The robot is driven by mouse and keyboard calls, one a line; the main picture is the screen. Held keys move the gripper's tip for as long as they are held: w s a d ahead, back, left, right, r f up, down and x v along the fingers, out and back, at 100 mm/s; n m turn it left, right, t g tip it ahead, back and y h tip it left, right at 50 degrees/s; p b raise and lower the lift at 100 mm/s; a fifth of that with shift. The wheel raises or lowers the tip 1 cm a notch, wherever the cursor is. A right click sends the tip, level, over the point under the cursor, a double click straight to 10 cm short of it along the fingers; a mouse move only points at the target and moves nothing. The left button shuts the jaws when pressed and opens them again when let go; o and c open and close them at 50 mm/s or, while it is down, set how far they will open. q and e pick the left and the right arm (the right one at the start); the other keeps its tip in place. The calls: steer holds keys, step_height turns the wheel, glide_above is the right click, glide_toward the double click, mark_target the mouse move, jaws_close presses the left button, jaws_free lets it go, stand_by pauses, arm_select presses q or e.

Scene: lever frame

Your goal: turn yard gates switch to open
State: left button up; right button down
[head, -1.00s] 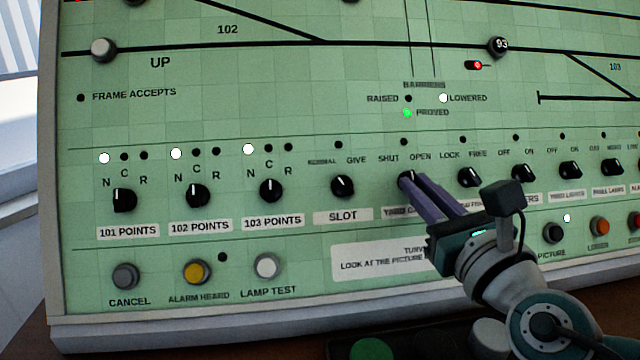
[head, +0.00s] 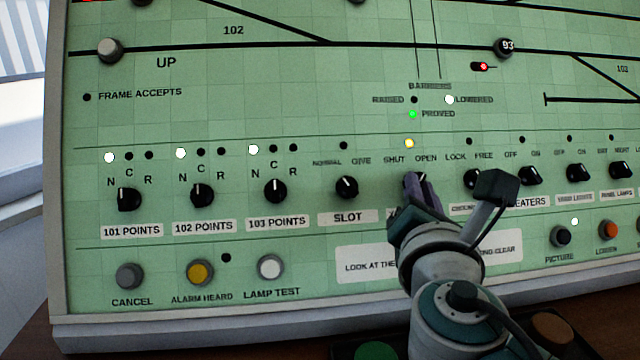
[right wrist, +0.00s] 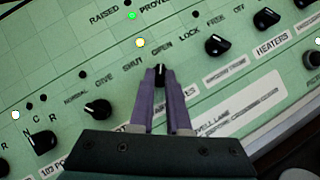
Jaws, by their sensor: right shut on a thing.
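The yard gates switch is a black knob (head: 411,181) on the green panel, below the words SHUT and OPEN. It also shows between the fingertips in the right wrist view (right wrist: 160,78), with its white mark pointing towards OPEN. My right gripper (head: 418,188) is shut on this knob, with purple fingers on both sides of it (right wrist: 161,82). The small lamp (head: 409,143) above the switch is lit yellow. My gripper hides most of the switch's label in the head view. My left gripper is not in view.
The slot knob (head: 347,187) is close on the left and the lock/free knob (head: 472,179) close on the right, partly behind my wrist. Push buttons such as lamp test (head: 270,267) line the lower panel. The panel's bottom edge meets a brown desk.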

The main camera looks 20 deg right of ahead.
steer(key=shift+m, duration=0.3)
steer(key=c, duration=0.9)
jaws_free()
steer(key=shift+s, duration=0.1)
steer(key=v, duration=0.9)
steer(key=shift+s+a, duration=0.25)
steer(key=shift+a, duration=0.05)
